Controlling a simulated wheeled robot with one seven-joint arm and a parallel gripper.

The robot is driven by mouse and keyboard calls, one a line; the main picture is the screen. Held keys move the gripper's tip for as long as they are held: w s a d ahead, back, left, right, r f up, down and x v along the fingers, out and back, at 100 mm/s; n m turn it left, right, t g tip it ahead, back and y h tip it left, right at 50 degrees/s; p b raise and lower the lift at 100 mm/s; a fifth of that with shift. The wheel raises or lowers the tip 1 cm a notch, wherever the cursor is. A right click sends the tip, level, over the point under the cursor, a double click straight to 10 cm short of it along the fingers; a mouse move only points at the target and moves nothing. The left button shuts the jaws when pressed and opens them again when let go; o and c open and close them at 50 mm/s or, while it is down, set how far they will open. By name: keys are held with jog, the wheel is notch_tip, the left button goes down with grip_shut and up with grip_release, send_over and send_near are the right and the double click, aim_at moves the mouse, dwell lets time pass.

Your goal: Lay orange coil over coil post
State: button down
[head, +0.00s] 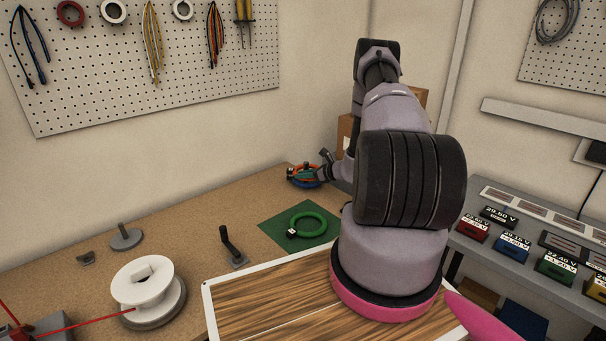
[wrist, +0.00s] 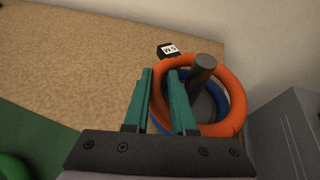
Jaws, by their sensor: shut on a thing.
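The orange coil (wrist: 235,88) is a ring at the far end of the bench. My gripper (wrist: 162,75) has its two green fingers on either side of the coil's left rim and is shut on it. The dark coil post (wrist: 203,68) stands inside the coil's opening, with its top showing over the far rim. A blue coil (wrist: 221,103) lies lower around the post's foot. In the head view the orange coil (head: 291,167) and my gripper (head: 304,174) are small, and the post cannot be made out clearly.
A green coil (head: 312,219) with a black tag lies on a green mat (head: 270,229). A black tag with a white label (wrist: 168,49) is beside the orange coil. A white spool (head: 143,283), a bent dark post (head: 230,245) and a wooden-topped panel (head: 260,303) are nearer.

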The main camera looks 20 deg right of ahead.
jog(key=shift+f, duration=0.6)
jog(key=c, duration=0.7)
grip_release()
jog(key=shift+o, duration=0.2)
jog(key=v, duration=1)
jog(key=shift+s+d+r, duration=0.15)
jog(key=shift+s+d, duration=0.05)
jog(key=shift+s, duration=0.1)
